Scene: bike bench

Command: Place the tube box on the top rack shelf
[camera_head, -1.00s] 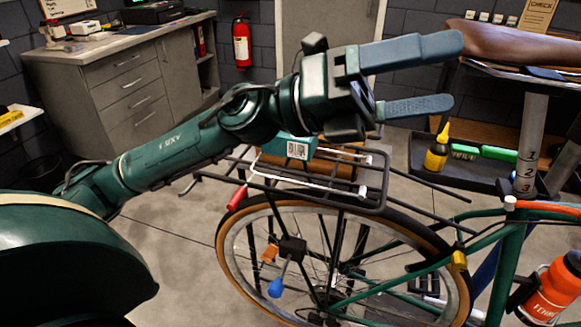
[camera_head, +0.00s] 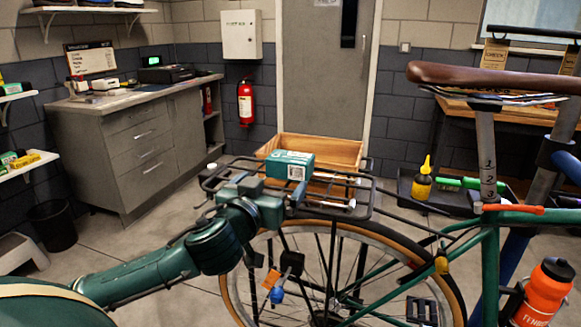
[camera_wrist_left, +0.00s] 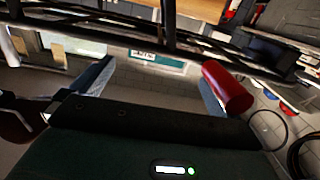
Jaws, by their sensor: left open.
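The tube box (camera_head: 288,164) is a small teal carton with a white label. It appears to sit on the black rear rack (camera_head: 352,212) of the bicycle. My left gripper (camera_head: 262,192) is open and empty, just on the near side of the box, at the near edge of the rack. Its two fingers show spread apart in the left wrist view (camera_wrist_left: 152,85). My right gripper is not in view.
A red cylinder (camera_wrist_left: 227,86) is close to one left finger. A wooden crate (camera_head: 345,153) stands behind the rack. Wall shelves (camera_head: 95,10) with items and a grey cabinet (camera_head: 145,150) are at left. The bicycle wheel (camera_head: 335,280) is below the gripper.

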